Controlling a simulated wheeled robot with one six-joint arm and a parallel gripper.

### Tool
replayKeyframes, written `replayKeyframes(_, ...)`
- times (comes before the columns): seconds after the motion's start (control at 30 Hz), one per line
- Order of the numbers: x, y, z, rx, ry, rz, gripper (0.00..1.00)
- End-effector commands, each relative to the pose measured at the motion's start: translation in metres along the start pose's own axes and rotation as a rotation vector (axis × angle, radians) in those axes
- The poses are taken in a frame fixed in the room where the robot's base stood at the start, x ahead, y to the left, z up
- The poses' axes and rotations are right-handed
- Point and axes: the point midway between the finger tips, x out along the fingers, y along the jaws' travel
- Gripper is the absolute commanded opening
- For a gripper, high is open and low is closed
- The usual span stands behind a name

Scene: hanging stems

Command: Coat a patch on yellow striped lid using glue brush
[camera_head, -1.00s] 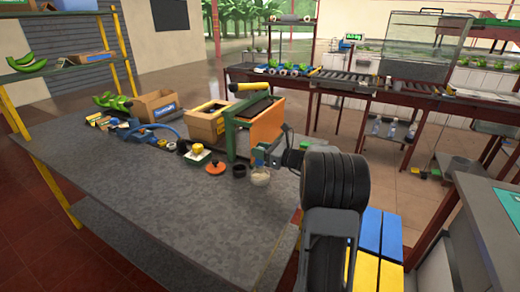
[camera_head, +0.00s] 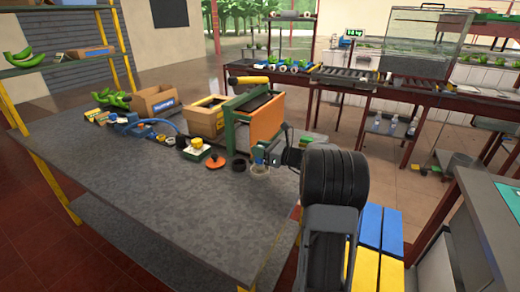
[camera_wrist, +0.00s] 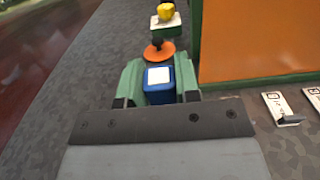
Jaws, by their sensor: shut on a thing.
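My gripper (camera_wrist: 158,88) has green fingers closed on a blue block-like piece (camera_wrist: 157,92) with a white square on top, likely the handle of the glue brush; no bristles show. I cannot tell whether the brush tip is inside the jar. No lid with clear yellow stripes can be made out. An orange disc with a black knob (camera_wrist: 158,51) lies beyond the fingers, and a yellow round piece (camera_wrist: 166,12) sits on a pale block behind it.
A green frame with an orange panel (camera_head: 267,124) stands close beside my gripper. Cardboard boxes (camera_head: 207,122) and a blue tool (camera_head: 140,129) are further left. The table's front (camera_head: 170,190) is clear.

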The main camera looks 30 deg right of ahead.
Motion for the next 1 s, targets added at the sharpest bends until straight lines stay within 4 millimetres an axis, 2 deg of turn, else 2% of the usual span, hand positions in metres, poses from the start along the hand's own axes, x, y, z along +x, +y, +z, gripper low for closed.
replayKeyframes(1.0,0.000,0.000,-0.011,0.000,0.000,0.000,0.06)
